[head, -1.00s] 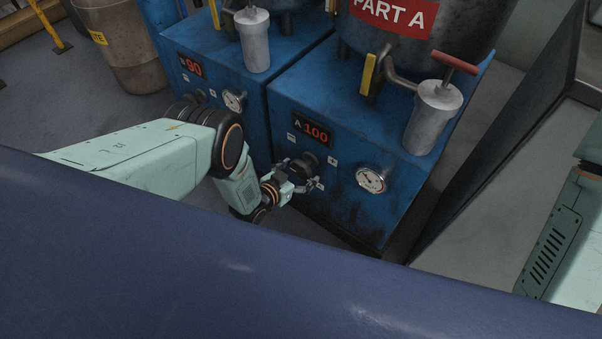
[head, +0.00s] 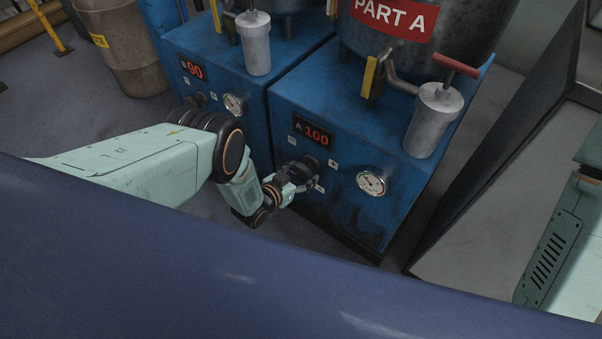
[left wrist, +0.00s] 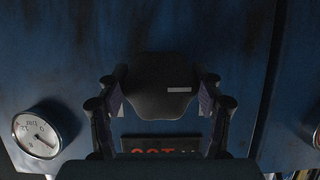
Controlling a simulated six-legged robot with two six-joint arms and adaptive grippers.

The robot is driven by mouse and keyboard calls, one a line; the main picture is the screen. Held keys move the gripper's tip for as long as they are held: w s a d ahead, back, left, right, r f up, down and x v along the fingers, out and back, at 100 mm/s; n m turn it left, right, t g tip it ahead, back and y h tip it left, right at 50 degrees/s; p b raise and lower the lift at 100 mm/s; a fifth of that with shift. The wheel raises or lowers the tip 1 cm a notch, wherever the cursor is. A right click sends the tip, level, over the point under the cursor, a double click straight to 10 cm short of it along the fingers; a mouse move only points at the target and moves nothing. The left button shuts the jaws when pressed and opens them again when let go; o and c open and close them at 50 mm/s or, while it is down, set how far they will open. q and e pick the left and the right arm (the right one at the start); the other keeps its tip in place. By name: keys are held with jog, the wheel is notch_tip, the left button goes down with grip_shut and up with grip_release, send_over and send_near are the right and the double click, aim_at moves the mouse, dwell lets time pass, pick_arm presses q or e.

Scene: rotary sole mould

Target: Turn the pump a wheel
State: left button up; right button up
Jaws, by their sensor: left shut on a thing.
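The pump A wheel is a dark knob (head: 305,165) on the front of the blue pump A cabinet (head: 350,210), below a red display reading A 100 (head: 313,135). My left gripper (head: 300,182) is at this wheel, shut on it. In the left wrist view the wheel (left wrist: 158,95) sits between the two fingers of my left gripper (left wrist: 160,103), with a pale mark on its face to the right of centre. The display (left wrist: 165,147) shows upside down there, partly hidden. My right gripper is not in view; only part of my right arm shows at the right edge.
A round gauge (head: 371,182) is on the cabinet right of the wheel. Pump B's cabinet (head: 215,110), reading 90, stands to the left. A grey cylinder with a red handle (head: 435,115) and the PART A tank (head: 420,45) are above. A bin (head: 120,50) stands far left.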

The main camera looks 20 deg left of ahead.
pick_arm(q)
jog(key=n+h+b, duration=0.1)
jog(key=b, duration=0.1)
jog(key=n+h+b, duration=0.1)
jog(key=n+b, duration=0.1)
jog(key=shift+f+n+g+b, duration=0.15)
jog(key=shift+n+g+b, duration=0.15)
jog(key=shift+d+n+h+b, duration=0.1)
jog(key=shift+n+h+b, duration=0.5)
jog(key=shift+n+h, duration=0.1)
jog(key=shift+r+n+h, duration=0.2)
jog(key=shift+n+h, duration=0.1)
jog(key=shift+n, duration=0.2)
jog(key=o, duration=1.1)
jog(key=shift+o, duration=0.2)
